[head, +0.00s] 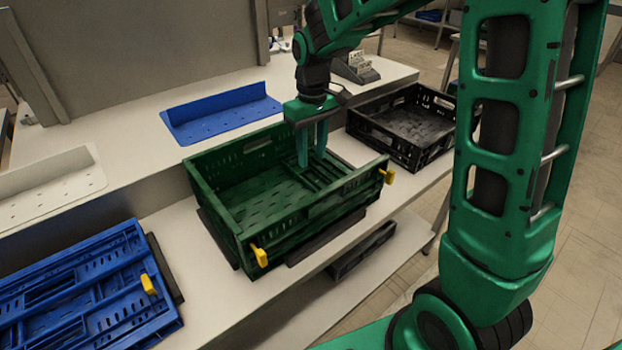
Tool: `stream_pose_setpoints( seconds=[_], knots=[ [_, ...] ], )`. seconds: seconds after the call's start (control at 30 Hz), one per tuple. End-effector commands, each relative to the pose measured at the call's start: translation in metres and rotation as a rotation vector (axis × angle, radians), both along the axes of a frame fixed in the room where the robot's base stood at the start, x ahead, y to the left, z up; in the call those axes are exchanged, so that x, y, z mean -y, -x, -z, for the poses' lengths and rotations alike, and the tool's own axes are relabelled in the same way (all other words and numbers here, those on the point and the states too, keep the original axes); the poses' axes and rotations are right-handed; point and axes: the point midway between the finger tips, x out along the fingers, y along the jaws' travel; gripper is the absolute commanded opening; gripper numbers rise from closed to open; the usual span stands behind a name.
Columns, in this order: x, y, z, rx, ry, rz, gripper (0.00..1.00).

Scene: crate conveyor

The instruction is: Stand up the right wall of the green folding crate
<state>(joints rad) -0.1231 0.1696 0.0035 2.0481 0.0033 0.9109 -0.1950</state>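The green folding crate (222,228) sits in the middle of the white conveyor bench, with yellow latches (260,256) at its near corners. Its far and left walls stand up. Its right wall (326,172) is a slatted panel folded down inside the crate at the right end, low and near the floor. My gripper (312,158) points down at the right end, with its fingertips inside the crate, close to this panel. A gap shows between the two fingers, and nothing is seen between them. Whether the fingertips touch the panel cannot be told.
A blue folded crate (75,300) lies at the left, and a black crate (410,130) stands right of the green one. A blue perforated tray (222,115) and a pale tray (50,190) lie on the rear shelf. My arm covers the right side of the view.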

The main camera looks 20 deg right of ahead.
Motion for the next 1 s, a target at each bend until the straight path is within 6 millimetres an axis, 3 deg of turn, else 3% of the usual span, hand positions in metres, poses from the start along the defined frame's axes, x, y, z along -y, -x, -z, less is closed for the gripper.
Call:
stream_pose_setpoints(
  seconds=[0.3,0.5,0.93,1.0],
  knots=[
    [0.002,0.001,0.057,-0.003,0.001,0.004,0.36],
    [0.003,0.001,0.081,-0.002,0.001,0.005,0.36],
    [0.003,0.001,0.089,0.0,0.0,0.005,0.36],
    [0.003,0.001,0.089,0.0,0.0,0.005,0.22]
  ],
)
